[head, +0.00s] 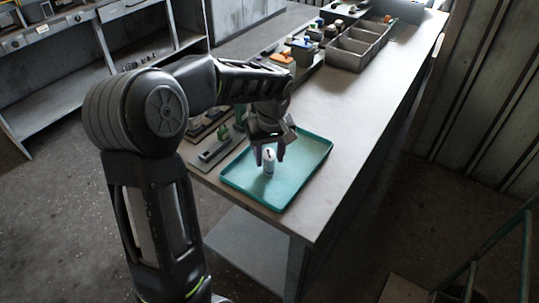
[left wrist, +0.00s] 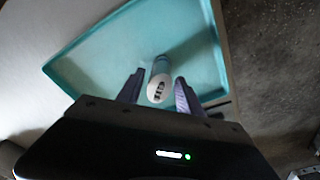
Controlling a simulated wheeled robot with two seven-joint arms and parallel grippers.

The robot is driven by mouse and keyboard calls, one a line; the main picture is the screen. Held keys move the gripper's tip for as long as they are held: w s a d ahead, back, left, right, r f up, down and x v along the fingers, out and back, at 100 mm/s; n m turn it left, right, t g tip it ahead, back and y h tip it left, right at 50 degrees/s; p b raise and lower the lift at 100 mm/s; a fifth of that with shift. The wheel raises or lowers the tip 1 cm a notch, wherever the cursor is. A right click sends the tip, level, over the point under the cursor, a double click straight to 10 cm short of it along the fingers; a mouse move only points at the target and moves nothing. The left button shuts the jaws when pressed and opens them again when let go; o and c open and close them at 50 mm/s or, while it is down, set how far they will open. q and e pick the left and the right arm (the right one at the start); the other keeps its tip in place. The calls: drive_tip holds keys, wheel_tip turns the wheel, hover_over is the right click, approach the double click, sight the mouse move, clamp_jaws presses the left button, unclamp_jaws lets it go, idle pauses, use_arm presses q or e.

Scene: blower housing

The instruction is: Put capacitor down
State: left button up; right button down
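The capacitor (head: 268,166) is a small pale cylinder with dark marks on its top. It appears to stand upright on the teal tray (head: 305,172), near the tray's left side. In the left wrist view the capacitor (left wrist: 160,88) has a white end with dark marks and a bluish body, against the tray (left wrist: 108,52). My left gripper (head: 269,157) points down over the tray with one finger on each side of the capacitor. In the left wrist view its fingers (left wrist: 161,80) look spread, with a narrow gap on each side. My right gripper is not in view.
The tray lies on the near end of a long grey workbench (head: 372,98). Grey bins (head: 350,50) and several small parts stand farther back. A fixture with a green part (head: 217,146) is left of the tray. The bench right of the bins is clear.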

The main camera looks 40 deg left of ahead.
sight(271, 159)
use_arm(q)
drive_tip(key=shift+o, duration=0.4)
drive_tip(key=shift+r, duration=0.1)
drive_tip(key=shift+r, duration=0.15)
wheel_tip(271, 159, up, 12)
drive_tip(key=d, duration=0.1)
drive_tip(key=shift+s, duration=0.45)
drive_tip(key=shift+d+f, duration=0.1)
drive_tip(key=shift+f, duration=0.1)
